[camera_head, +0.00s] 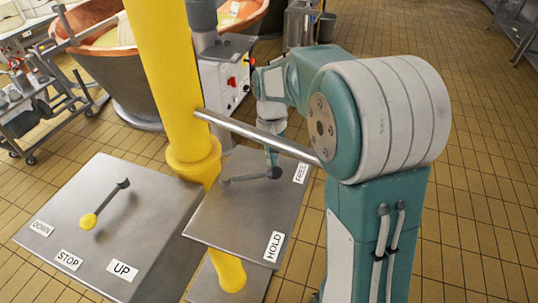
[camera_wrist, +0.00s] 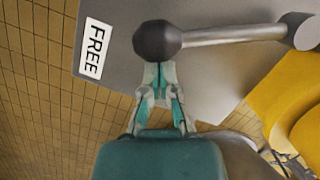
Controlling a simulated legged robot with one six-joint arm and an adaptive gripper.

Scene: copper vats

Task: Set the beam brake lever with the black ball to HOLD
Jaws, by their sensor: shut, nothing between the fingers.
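The beam brake lever (camera_head: 247,178) lies over a grey metal plate (camera_head: 235,215), its black ball (camera_head: 274,173) at the right end, beside the FREE label (camera_head: 300,172). The HOLD label (camera_head: 273,246) is at the plate's near right corner. In the wrist view, the black ball (camera_wrist: 157,40) and lever rod (camera_wrist: 235,34) show large, with the FREE label (camera_wrist: 94,52) to the left. My gripper (camera_wrist: 158,72) is shut and empty, its tips right at the ball's edge; I cannot tell if they touch. In the head view my gripper (camera_head: 271,155) is just behind the ball, partly hidden by my arm.
A yellow column (camera_head: 170,80) stands left of the plate, with a steel bar (camera_head: 255,134) running from it above the plate. A second plate (camera_head: 150,215) at left carries a yellow-ball lever (camera_head: 100,210) with DOWN, STOP and UP labels. Copper vats (camera_head: 105,45) stand behind.

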